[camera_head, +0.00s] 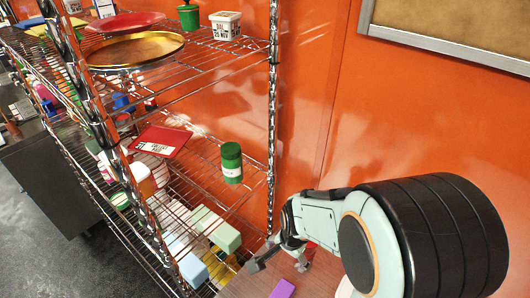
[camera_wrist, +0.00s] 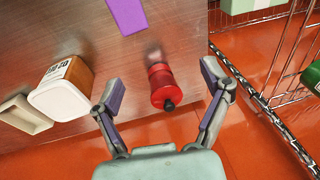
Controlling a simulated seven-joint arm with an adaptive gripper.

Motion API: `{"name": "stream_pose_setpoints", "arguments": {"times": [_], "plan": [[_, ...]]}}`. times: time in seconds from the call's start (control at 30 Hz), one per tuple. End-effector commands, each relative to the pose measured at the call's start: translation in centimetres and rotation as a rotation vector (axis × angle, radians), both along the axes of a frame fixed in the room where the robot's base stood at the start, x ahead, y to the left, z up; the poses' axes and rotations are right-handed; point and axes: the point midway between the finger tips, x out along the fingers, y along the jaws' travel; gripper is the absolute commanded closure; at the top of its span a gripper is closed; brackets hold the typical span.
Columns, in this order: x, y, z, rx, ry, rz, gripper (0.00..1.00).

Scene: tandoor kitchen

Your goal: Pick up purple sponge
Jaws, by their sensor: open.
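The purple sponge (camera_head: 283,289) lies on the brownish metal table at the bottom of the head view, partly cut by the frame edge. It also shows at the top of the wrist view (camera_wrist: 128,17), cut by the upper edge. My gripper (camera_wrist: 162,98) is open and empty in the wrist view, its fingers spread wide. The sponge is beyond the fingertips, apart from them. In the head view my gripper (camera_head: 281,264) is above the table near the sponge, partly hidden by my arm.
A red bottle (camera_wrist: 160,86) with a black tip is between my fingers in the wrist view. A white-lidded container (camera_wrist: 60,97) and a pale tray (camera_wrist: 24,114) are to the left. A wire shelf (camera_head: 222,57) with several containers stands left of the table in the head view.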

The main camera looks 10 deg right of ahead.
Motion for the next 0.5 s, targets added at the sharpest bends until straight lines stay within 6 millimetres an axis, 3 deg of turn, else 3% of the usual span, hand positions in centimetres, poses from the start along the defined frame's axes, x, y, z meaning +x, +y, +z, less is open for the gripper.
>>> {"name": "stream_pose_setpoints", "arguments": {"times": [0.03, 0.13, 0.3, 0.5], "plan": [[-0.6, 0.2, -2.1, -0.007, 0.06, 0.009, 0.22], [-1.8, 0.4, -4.8, -0.015, 0.147, 0.02, 0.22], [-3.0, 0.5, -7.1, -0.022, 0.209, 0.032, 0.22], [-3.1, 0.6, -10.1, -0.022, 0.212, 0.034, 0.22]]}}
